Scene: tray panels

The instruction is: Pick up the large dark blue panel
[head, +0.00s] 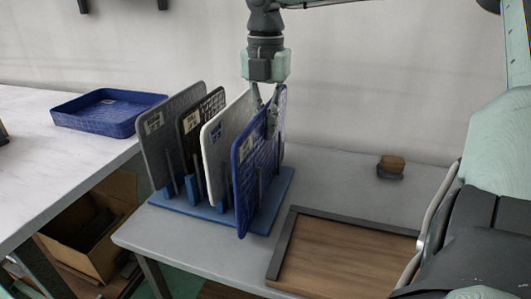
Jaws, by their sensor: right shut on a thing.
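The large dark blue panel (243,178) stands upright at the right end of a blue rack (188,216) on the grey table. It has a woven texture and a pale label near its top corner. My right gripper (271,118) reaches down from above and is shut on the panel's top edge. The panel's lower part is still between the rack's posts. My left gripper is not in view.
A white panel (216,135), a black panel (190,122) and a grey panel (155,130) stand in the rack to the left. A blue tray (95,122) lies on the left table. A wood-floored tray (345,262) and a small brown block (392,163) are at right.

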